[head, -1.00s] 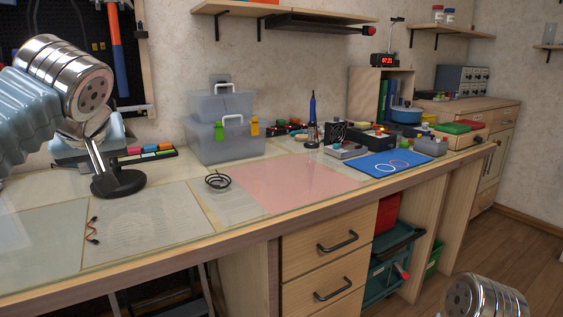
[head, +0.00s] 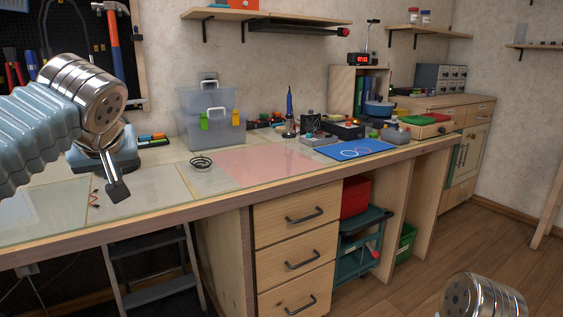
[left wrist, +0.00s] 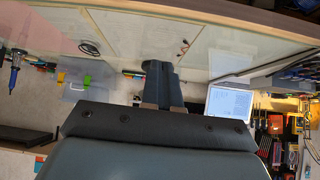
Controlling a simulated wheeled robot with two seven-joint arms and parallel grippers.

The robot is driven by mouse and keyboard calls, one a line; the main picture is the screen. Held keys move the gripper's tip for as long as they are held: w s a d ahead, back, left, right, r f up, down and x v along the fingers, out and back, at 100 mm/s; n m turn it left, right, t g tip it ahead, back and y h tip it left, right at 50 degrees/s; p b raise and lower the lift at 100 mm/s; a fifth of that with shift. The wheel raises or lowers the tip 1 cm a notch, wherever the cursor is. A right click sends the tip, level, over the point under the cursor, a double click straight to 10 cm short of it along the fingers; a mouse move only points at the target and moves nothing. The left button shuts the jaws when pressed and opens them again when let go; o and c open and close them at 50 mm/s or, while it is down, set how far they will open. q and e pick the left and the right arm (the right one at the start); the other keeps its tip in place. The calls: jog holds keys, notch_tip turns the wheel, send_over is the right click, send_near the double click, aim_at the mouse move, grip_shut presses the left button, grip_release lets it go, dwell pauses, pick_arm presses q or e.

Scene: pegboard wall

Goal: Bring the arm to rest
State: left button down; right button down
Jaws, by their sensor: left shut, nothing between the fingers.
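My left arm comes in from the left in the head view, and its gripper (head: 117,190) hangs in front of the left part of the workbench (head: 150,212). The gripper is shut and empty. In the left wrist view the two fingers (left wrist: 161,88) lie close together with nothing between them. At the bottom right of the head view the metal end of my right arm shows; its gripper fingers are out of view.
Drawers (head: 295,235) stand under the bench. A step stool (head: 152,270) is below.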

pick_arm(q)
jog(key=w+d+f+m+h, duration=0.1)
jog(key=w+d+f, duration=0.2)
jog(key=f, duration=0.3)
jog(key=w+d+f+m+g+h+p, duration=0.1)
jog(key=w+d+f+m, duration=0.1)
jog(key=f, duration=0.3)
jog(key=w+d+f+m+h, duration=0.1)
jog(key=w+d+f, duration=0.2)
jog(key=f, duration=0.3)
jog(key=s+d+f+m+g+h+p, duration=0.1)
jog(key=d+f+g+h, duration=0.15)
jog(key=f, duration=0.75)
jog(key=d+f+m+g+h, duration=0.1)
jog(key=d+f, duration=0.3)
jog(key=f, duration=0.6)
jog(key=s+d+f+g+h+p, duration=0.1)
jog(key=s+d+f, duration=0.1)
jog(key=s+f, duration=0.3)
jog(key=s+d+f+h, duration=0.1)
jog(key=s+f, duration=0.1)
jog(key=f, duration=0.6)
jog(key=s+f+n, duration=0.1)
jog(key=s+f, duration=0.4)
jog(key=s, duration=0.3)
jog(key=s+f+n+g+p, duration=0.1)
jog(key=s+f, duration=0.5)
jog(key=s, duration=0.2)
jog(key=shift+d, duration=0.3)
